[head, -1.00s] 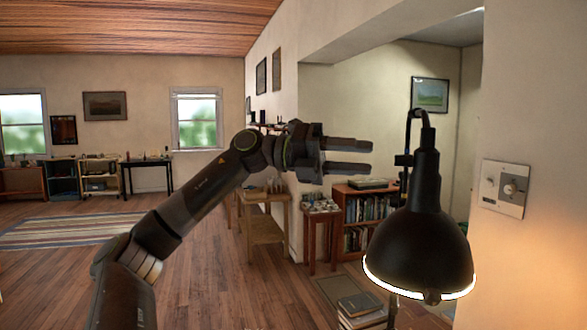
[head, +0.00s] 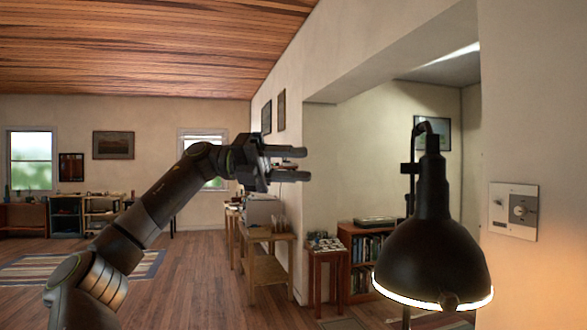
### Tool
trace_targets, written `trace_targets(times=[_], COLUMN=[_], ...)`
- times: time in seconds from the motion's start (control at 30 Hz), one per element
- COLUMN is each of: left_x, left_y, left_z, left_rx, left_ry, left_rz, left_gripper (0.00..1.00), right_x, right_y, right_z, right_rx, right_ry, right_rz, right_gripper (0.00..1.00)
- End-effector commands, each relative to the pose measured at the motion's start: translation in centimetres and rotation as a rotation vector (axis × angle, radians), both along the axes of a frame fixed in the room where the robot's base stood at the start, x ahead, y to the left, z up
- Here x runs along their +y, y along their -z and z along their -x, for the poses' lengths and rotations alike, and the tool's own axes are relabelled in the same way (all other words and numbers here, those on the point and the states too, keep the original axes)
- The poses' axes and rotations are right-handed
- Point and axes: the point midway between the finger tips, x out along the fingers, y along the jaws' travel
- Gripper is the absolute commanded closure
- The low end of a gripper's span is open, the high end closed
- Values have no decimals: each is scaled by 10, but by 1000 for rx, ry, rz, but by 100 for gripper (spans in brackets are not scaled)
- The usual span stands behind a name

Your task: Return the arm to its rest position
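My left arm comes in from the lower left and is raised. Its gripper (head: 306,164) points to the right, with the two dark fingers apart and nothing between them. It is in front of the wall corner, left of the black lamp and clear of it. My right gripper is not in the head view.
A lit black lamp (head: 432,235) stands close at the right, near a wall switch plate (head: 513,211). Behind are a wooden side table (head: 266,268), a small stool (head: 325,275) and a bookcase (head: 362,245). Wooden floor (head: 195,275) lies open at the left.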

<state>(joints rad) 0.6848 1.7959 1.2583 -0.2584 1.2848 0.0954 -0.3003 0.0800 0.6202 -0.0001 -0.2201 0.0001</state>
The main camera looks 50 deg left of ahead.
Motion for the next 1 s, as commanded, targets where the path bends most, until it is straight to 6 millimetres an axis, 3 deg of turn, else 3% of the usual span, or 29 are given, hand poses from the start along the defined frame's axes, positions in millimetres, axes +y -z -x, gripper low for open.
trace_targets(times=[0.47,0.57,0.63,0.77,0.9,1.0], left_x=[0,8,20,57,101,128], left_y=[1,10,24,76,161,230], left_z=[-2,-14,-34,-85,-136,-159], left_rx=[2,11,27,82,167,235], left_ry=[0,-9,-30,-107,-242,-351], left_rz=[5,52,128,349,600,753], left_gripper=[61,61,61,61,61,61], right_x=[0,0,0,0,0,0], right_y=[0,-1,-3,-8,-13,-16], right_z=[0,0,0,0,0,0], right_rx=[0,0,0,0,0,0], right_ry=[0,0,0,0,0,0], right_rz=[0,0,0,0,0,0], right_gripper=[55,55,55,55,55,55])
